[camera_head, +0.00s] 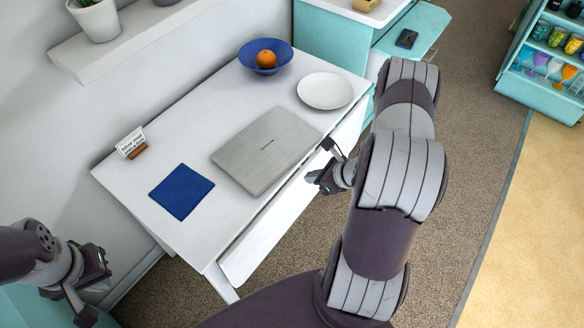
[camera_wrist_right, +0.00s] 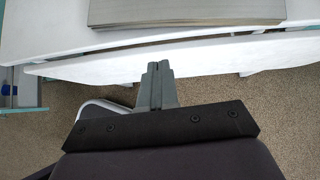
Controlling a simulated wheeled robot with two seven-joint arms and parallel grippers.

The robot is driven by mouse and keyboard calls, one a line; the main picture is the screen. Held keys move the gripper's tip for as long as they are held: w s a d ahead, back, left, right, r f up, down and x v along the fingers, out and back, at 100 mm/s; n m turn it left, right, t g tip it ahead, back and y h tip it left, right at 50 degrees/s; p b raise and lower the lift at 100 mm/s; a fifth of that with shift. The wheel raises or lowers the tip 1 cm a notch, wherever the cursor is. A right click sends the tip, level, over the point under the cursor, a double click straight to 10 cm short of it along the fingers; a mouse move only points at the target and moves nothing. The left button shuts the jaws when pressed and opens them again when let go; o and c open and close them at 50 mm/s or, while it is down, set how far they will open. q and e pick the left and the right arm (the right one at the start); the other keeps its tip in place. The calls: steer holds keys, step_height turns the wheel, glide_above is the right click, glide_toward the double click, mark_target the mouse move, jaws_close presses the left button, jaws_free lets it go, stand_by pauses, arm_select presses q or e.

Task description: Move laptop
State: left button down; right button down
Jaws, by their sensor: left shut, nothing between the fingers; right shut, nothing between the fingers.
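A closed grey laptop (camera_head: 268,150) lies flat on the white desk (camera_head: 225,120), close to its front edge. Its near side also shows at the top of the right wrist view (camera_wrist_right: 185,12). My right gripper (camera_head: 328,146) is at the desk's front edge, beside the laptop's right end in the head view. In the right wrist view its fingers (camera_wrist_right: 158,68) are together and empty, pointing at the white front edge. My left gripper (camera_head: 88,312) is low at the left, away from the desk top, shut and empty.
A blue cloth (camera_head: 181,191), a small sign (camera_head: 131,143), a white plate (camera_head: 325,90) and a blue bowl (camera_head: 283,52) with an orange (camera_head: 266,59) are on the desk. A white drawer front (camera_head: 265,235) juts out below the front edge. Carpet (camera_head: 470,100) is clear at right.

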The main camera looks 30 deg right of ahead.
mark_target(247, 151)
steer(key=w+a+f, duration=0.1)
steer(key=w, duration=0.1)
steer(key=w+a+f, duration=0.1)
steer(key=w+p, duration=0.1)
steer(key=w, duration=0.1)
steer(key=shift+w+a+f, duration=0.3)
steer(key=shift+a+f, duration=0.1)
steer(key=shift+w+a+f, duration=0.1)
steer(key=shift+w, duration=0.2)
steer(key=shift+w, duration=0.1)
steer(key=w+a+b, duration=0.2)
steer(key=w, duration=0.2)
steer(key=w+a+b, duration=0.2)
steer(key=w, duration=0.2)
steer(key=w+a+b, duration=0.2)
steer(key=w, duration=0.2)
steer(key=shift+w+a, duration=0.2)
steer(key=shift+w, duration=0.2)
